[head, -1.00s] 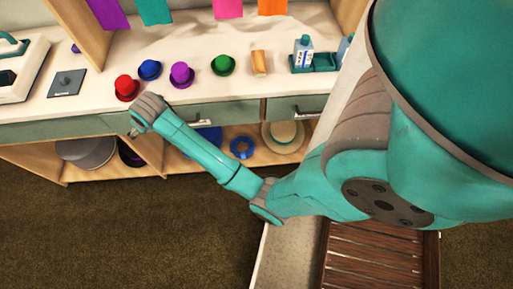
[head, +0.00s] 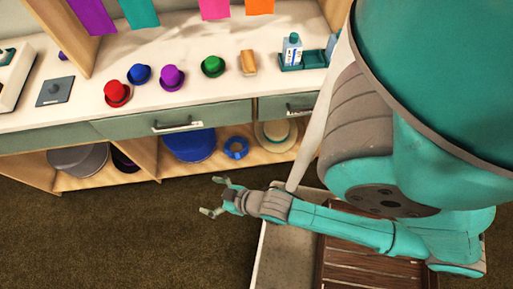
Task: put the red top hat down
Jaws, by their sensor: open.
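The red top hat (head: 117,93) stands upright on the white counter (head: 185,101) near its front edge, at the left of a row of small hats. My gripper (head: 214,196) is open and empty. It is in front of the counter, over the brown floor, well apart from the red hat.
A blue hat (head: 139,75), a purple hat (head: 172,77) and a green hat (head: 212,66) stand beside the red one. A grey plate (head: 55,91) lies to the left. A tan block (head: 248,63) and a teal tray (head: 290,68) are to the right. Drawers and shelves are below.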

